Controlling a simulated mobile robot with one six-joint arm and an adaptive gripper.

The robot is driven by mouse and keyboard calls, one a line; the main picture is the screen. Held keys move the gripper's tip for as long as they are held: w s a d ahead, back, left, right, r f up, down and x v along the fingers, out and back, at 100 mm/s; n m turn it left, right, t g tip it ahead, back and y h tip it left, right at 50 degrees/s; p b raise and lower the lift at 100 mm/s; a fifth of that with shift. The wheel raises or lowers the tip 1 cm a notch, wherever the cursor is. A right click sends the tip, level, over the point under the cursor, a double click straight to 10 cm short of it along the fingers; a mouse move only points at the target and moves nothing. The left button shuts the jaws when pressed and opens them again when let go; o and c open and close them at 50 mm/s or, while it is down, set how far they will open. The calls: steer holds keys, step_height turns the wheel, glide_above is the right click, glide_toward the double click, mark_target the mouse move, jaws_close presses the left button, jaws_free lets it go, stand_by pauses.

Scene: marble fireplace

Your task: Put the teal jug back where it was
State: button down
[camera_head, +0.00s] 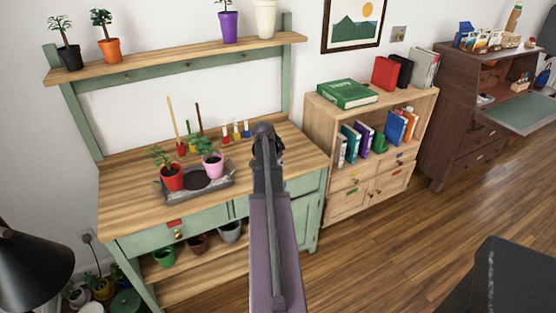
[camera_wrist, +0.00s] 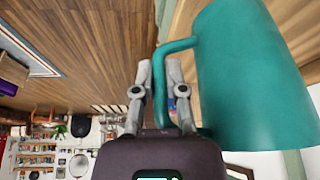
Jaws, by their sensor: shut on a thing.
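The teal jug (camera_wrist: 252,75) fills the right side of the wrist view. Its handle (camera_wrist: 160,85) faces my gripper. My gripper (camera_wrist: 159,72) is shut on the handle, with one finger on each side of it. In the head view my gripper (camera_head: 268,150) is over the right part of the green-framed potting bench (camera_head: 130,190), and the jug is hidden there behind my arm. I cannot tell whether the jug touches the bench top.
On the bench, a grey tray (camera_head: 210,192) holds a red pot (camera_head: 172,178) and a pink pot (camera_head: 212,166). Small coloured tools (camera_head: 236,131) stand behind. A shelf above carries potted plants and a cream vase (camera_head: 265,18). A bookcase (camera_head: 325,115) stands right of the bench.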

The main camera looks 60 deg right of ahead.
steer(key=w+d, duration=0.1)
steer(key=d, duration=0.1)
steer(key=w+d, duration=0.3)
steer(key=d, duration=0.1)
steer(key=shift+w+d+f, duration=0.1)
steer(key=shift+w+f, duration=0.05)
steer(key=shift+f, duration=0.2)
steer(key=shift+w+d+b, duration=0.2)
steer(key=shift+d+b, duration=0.05)
steer(key=shift+b, duration=0.05)
steer(key=shift+w+d+f+b, duration=0.1)
steer(key=shift+d+f+b, duration=0.05)
steer(key=shift+f+b, duration=0.3)
steer(key=shift+w+d+f+b, duration=0.1)
steer(key=shift+d+f+b, duration=0.05)
steer(key=shift+f+b, duration=1.2)
steer(key=shift+f, duration=0.05)
steer(key=shift+f, duration=0.15)
steer(key=c, duration=0.7)
jaws_free()
steer(key=shift+r, duration=0.2)
